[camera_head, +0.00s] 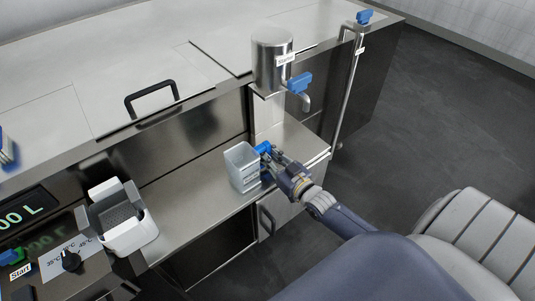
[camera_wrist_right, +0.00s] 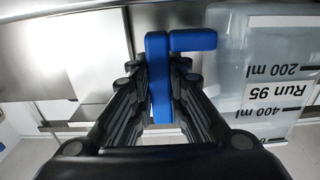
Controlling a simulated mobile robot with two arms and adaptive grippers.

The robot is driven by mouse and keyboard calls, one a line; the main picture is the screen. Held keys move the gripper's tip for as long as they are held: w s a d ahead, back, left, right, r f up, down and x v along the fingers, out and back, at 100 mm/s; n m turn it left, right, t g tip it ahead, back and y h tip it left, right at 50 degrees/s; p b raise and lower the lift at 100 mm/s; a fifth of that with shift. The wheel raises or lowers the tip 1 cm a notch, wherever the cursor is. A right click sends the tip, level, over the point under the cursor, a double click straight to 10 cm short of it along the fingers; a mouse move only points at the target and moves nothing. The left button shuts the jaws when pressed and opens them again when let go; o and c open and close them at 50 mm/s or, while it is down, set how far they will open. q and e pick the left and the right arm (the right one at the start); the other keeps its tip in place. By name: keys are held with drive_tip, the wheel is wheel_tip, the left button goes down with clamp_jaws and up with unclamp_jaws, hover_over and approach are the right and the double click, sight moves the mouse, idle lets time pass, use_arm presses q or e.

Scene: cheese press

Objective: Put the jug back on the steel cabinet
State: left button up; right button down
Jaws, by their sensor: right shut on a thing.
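The jug (camera_head: 241,168) is a clear, open-topped container with a blue handle (camera_head: 264,147). It is upright at the low steel cabinet top (camera_head: 190,190), near its front edge; I cannot tell whether its base touches the steel. My right gripper (camera_head: 274,163) is shut on the handle, to the right of the jug. In the right wrist view the blue handle (camera_wrist_right: 160,75) lies between my fingers. There the jug's wall (camera_wrist_right: 270,85) shows upside-down volume marks and a "Run 95" label. My left gripper is out of view.
A steel "Starter" vessel (camera_head: 272,58) with a blue tap (camera_head: 300,84) stands behind the jug. A white box (camera_head: 131,236) with a grey inside sits at lower left. A pipe (camera_head: 348,95) rises at the right. The steel left of the jug is clear.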

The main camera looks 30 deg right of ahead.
drive_tip(key=c, duration=1.5)
unclamp_jaws()
drive_tip(key=shift+f, duration=0.1)
drive_tip(key=shift+c, duration=0.2)
drive_tip(key=s, duration=1.2)
drive_tip(key=shift+d, duration=0.45)
drive_tip(key=s+a+f+g+h, duration=0.1)
drive_tip(key=s+f+g, duration=0.35)
drive_tip(key=f, duration=0.95)
drive_tip(key=s+a+f+g, duration=0.1)
drive_tip(key=s+f+g, duration=0.4)
drive_tip(key=f, duration=0.9)
drive_tip(key=s+a+f+g, duration=0.2)
drive_tip(key=s+f, duration=0.3)
drive_tip(key=s, duration=0.3)
drive_tip(key=s+a+f+n+g, duration=0.1)
drive_tip(key=s+a+f+g, duration=0.2)
drive_tip(key=s+f, duration=0.3)
drive_tip(key=s+a+f+g, duration=0.2)
drive_tip(key=s+a+f, duration=0.2)
drive_tip(key=s, duration=0.7)
wheel_tip(320, 180, down, 2)
drive_tip(key=shift+s+a+n, duration=0.3)
drive_tip(key=shift+g, duration=0.25)
